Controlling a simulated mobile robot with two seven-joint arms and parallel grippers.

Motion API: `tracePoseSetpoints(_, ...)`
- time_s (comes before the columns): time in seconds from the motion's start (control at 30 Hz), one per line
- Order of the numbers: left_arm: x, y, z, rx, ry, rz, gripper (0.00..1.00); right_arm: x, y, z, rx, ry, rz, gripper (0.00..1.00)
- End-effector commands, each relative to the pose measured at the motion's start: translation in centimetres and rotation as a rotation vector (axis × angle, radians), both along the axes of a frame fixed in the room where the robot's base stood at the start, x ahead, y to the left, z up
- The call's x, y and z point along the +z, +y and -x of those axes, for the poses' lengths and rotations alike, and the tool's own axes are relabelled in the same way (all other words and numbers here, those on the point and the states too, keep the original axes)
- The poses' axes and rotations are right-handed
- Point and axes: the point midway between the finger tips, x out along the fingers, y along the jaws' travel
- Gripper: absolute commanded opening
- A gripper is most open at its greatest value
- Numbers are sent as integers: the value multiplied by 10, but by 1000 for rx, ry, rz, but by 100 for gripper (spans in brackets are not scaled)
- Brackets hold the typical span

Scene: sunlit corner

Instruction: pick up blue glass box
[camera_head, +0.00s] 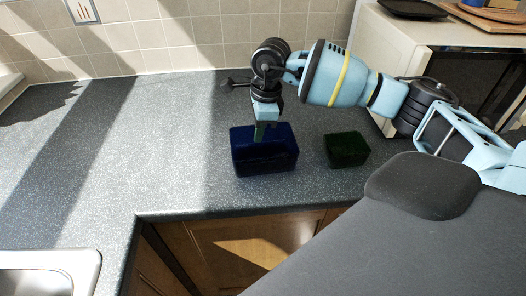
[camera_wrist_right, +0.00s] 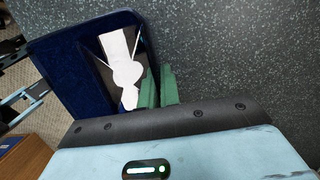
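The blue glass box (camera_head: 265,162) is a dark blue, open-topped box on the grey speckled counter, in the middle of the head view. In the right wrist view the blue glass box (camera_wrist_right: 72,62) fills the upper left, with a bright reflection inside. My right gripper (camera_head: 260,133) points down at the box's far side. In the right wrist view the green fingers of my right gripper (camera_wrist_right: 159,88) are close together at the box's wall and look shut on it. The wall between them is mostly hidden.
A dark green box (camera_head: 346,149) stands on the counter to the right. A cream microwave-like appliance (camera_head: 400,45) stands at the back right with a dark tray (camera_head: 413,8) on top. A sink (camera_head: 45,272) is at lower left. The counter (camera_head: 165,150) left of the blue box is clear.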

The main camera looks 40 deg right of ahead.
Motion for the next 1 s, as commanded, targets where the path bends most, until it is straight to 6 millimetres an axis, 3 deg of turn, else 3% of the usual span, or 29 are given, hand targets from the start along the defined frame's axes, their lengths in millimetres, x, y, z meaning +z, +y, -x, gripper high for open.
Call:
tracePoseSetpoints(0.27, -1, 0, 1, 0, 3, -1, 36, 0, 0, -1, -1, -1, 2, 0)
tracePoseSetpoints(0.7, -3, 0, 2, -1, 5, 0, 36, 75, 0, -1, -1, -3, 0, 0)
tracePoseSetpoints(1.0, -2, 0, 1, -1, 2, 0, 36, 98, 0, 0, 0, 0, 0, 0)
